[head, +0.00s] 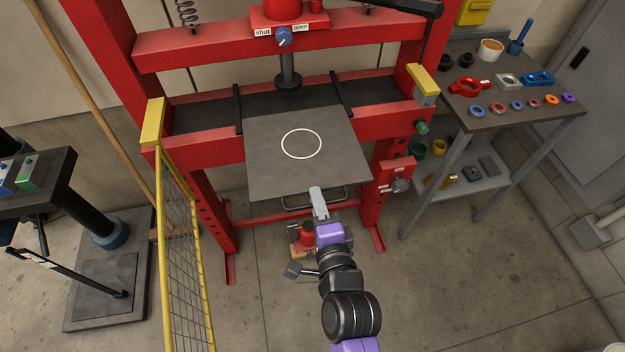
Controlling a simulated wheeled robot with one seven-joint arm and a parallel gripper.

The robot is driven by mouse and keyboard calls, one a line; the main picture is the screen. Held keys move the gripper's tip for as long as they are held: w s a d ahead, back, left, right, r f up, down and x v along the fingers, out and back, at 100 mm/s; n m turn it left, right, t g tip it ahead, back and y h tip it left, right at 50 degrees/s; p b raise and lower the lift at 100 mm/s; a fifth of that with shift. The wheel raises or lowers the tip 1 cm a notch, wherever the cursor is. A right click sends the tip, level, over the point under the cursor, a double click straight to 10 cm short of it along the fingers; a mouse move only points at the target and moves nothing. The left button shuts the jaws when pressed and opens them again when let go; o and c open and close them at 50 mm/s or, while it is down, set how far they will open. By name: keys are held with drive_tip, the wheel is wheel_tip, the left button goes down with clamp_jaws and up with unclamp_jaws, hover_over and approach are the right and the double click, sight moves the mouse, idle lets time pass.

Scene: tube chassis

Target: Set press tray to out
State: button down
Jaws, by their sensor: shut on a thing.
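The press tray (265,172) is a flat dark grey plate with a white circle on it. It sits in the red press frame (215,55) between two dark rails and juts out over the front beam. A dark bar handle (335,198) runs under its front edge. My gripper (317,190) is at the middle of that front edge, shut on the handle. The fingers partly hide the handle, and the exact grip is small in the view.
A yellow mesh guard (185,240) stands open at the left front of the press. A side table (520,118) with rings and tools stands at right. A black stand (100,220) is at left. A red jack (306,236) sits below the tray. Floor at lower right is clear.

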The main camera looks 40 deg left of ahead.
drive_tip(key=s+d, duration=0.1)
drive_tip(key=d, duration=0.1)
drive_tip(key=s+d+f, duration=0.1)
drive_tip(key=s, duration=0.1)
drive_tip(key=shift+s+d, duration=0.15)
drive_tip(key=shift+d, duration=0.25)
drive_tip(key=c, duration=1.6)
unclamp_jaws()
drive_tip(key=shift+o, duration=0.4)
drive_tip(key=shift+r, duration=0.2)
drive_tip(key=b+v, duration=0.1)
drive_tip(key=v, duration=0.6)
drive_tip(key=shift+s+d, duration=0.15)
drive_tip(key=shift+d, duration=0.1)
